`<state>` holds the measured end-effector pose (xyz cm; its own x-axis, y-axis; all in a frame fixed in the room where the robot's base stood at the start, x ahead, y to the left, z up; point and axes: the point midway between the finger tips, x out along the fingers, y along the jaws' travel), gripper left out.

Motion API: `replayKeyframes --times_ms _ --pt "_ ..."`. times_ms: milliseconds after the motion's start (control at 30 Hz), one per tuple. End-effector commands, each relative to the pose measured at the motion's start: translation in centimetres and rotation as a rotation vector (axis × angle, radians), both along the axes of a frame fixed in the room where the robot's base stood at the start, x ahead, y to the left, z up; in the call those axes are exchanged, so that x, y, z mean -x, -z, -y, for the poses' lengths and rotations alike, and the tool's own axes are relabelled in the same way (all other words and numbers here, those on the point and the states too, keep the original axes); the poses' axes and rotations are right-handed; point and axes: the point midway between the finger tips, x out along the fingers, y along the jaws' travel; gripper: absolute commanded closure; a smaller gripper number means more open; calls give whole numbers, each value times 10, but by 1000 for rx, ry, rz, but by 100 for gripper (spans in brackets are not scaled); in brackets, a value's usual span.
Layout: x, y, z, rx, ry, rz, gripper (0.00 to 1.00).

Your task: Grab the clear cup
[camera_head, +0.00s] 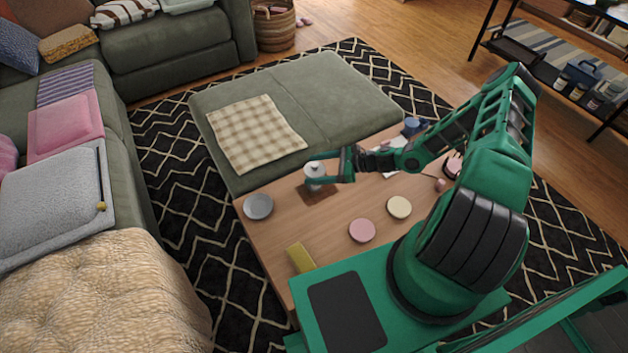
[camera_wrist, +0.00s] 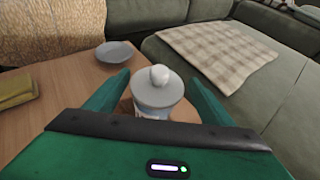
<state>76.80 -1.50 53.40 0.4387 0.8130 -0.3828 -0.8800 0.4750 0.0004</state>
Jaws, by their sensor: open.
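A small jar-like container (camera_head: 314,169) with a pale grey lid stands upright at the table's far edge on a brown square mat (camera_head: 320,197). In the wrist view its lid (camera_wrist: 158,92) has a white round knob, and the printed, light body is partly hidden below. Whether this is the clear cup I cannot tell; no other plainly clear cup shows. My gripper (camera_head: 312,170) is open, with one finger on either side of the container. In the wrist view the fingertips (camera_wrist: 159,76) reach past the lid, and I cannot tell whether they touch it.
The wooden table (camera_head: 290,230) also holds a grey plate (camera_head: 258,206), a yellow block-like item (camera_head: 300,258), a pink disc (camera_head: 362,230) and a cream disc (camera_head: 399,207). A blue item (camera_head: 413,126) lies by my arm. A green ottoman (camera_head: 340,95) adjoins the far edge.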

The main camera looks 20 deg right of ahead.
Motion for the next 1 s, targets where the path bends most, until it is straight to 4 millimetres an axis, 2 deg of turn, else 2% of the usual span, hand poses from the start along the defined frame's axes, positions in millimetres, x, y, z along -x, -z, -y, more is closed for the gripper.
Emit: replayKeyframes --times_ms 300,533,567,733,1000 --pt "-14 19 -34 0 -1 0 24" --pt "-16 20 -36 0 -1 0 24" --pt "-16 20 -36 0 -1 0 27" --pt "-16 20 -36 0 -1 0 67" --pt "-16 20 -36 0 0 0 67"
